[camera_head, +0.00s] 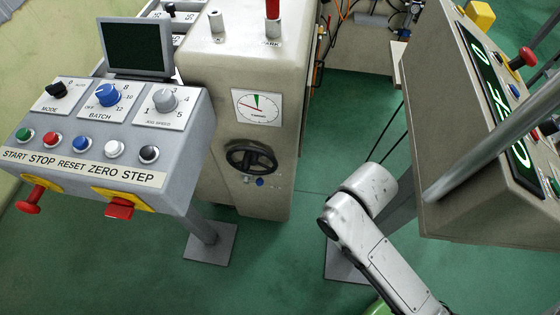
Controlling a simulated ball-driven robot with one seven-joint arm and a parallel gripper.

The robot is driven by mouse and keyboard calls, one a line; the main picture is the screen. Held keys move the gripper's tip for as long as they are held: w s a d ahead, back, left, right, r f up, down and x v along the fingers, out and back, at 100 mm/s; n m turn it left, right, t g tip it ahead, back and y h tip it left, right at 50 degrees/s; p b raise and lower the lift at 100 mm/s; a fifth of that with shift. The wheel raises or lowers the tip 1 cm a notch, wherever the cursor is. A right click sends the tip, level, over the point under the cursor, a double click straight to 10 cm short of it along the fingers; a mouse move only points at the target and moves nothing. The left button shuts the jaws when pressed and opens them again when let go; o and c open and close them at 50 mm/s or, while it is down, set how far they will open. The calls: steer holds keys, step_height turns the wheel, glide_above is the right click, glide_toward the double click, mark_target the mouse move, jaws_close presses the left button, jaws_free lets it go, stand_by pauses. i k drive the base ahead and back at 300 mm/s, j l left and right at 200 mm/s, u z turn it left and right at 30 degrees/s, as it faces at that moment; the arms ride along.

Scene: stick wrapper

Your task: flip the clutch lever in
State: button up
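No lever here carries a readable clutch label, so I cannot tell which one is the clutch lever. A red-handled lever (272,10) stands upright on top of the beige machine (240,70), cut off by the upper picture edge, by a label that seems to read PARK. Two red handles on yellow plates, a left one (30,198) and a right one (120,208), stick out below the grey control panel (190,135) at left. My arm shows at lower right, over the floor and apart from these levers. My gripper is not in view.
A dark handwheel (251,157) and a round gauge (257,107) are on the machine's front. A tilted panel (440,110) with a green display fills the right, with a red knob (524,58) beyond it. Green floor (270,270) is open between the panels.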

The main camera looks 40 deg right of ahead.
mark_target(247, 180)
steer(key=i+j, duration=0.1)
steer(key=j, duration=0.3)
steer(key=i+j, duration=0.15)
steer(key=j, duration=0.3)
steer(key=i+j, duration=0.1)
steer(key=j, duration=0.3)
steer(key=i+j, duration=0.1)
steer(key=j, duration=0.35)
steer(key=l, duration=0.7)
